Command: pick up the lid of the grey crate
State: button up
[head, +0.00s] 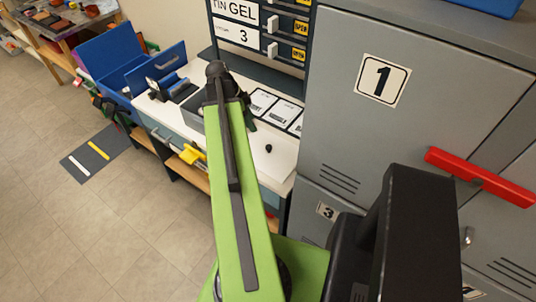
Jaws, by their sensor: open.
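My green arm reaches away over a white worktop (281,166). My gripper (247,116) is at its far end, mostly hidden behind the dark wrist; it is open, and I see nothing held in it. A grey box (193,108), which looks like the grey crate, stands on the worktop just left of the wrist, partly covered by my arm. I cannot make out its lid for certain. A small black knob (268,148) shows on the white surface to the right of my arm; I cannot tell whether it belongs to a lid.
A grey locker (345,140) marked 1, with a red handle (480,177), stands close on the right. Labelled drawers (240,37) rise behind the worktop. Blue open boxes (110,60) stand at the left. A yellow object (192,154) juts out at the worktop's front.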

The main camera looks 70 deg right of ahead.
jog(key=b, duration=1)
send_over(268, 146)
jog(key=w+a, duration=0.1)
jog(key=w, duration=0.1)
jog(key=f, duration=1)
jog(key=shift+w+a+f, duration=0.1)
jog(key=shift+w+f, duration=0.1)
jog(key=shift+f, duration=0.15)
jog(key=shift+s+f, duration=0.1)
jog(key=b+x, duration=0.4)
jog(key=x, duration=0.1)
jog(key=shift+s+f+b, duration=0.1)
jog(key=shift+s+b, duration=0.05)
jog(key=shift+b, duration=0.2)
jog(key=shift+r, duration=0.2)
jog(key=shift+c, duration=0.4)
grip_shut()
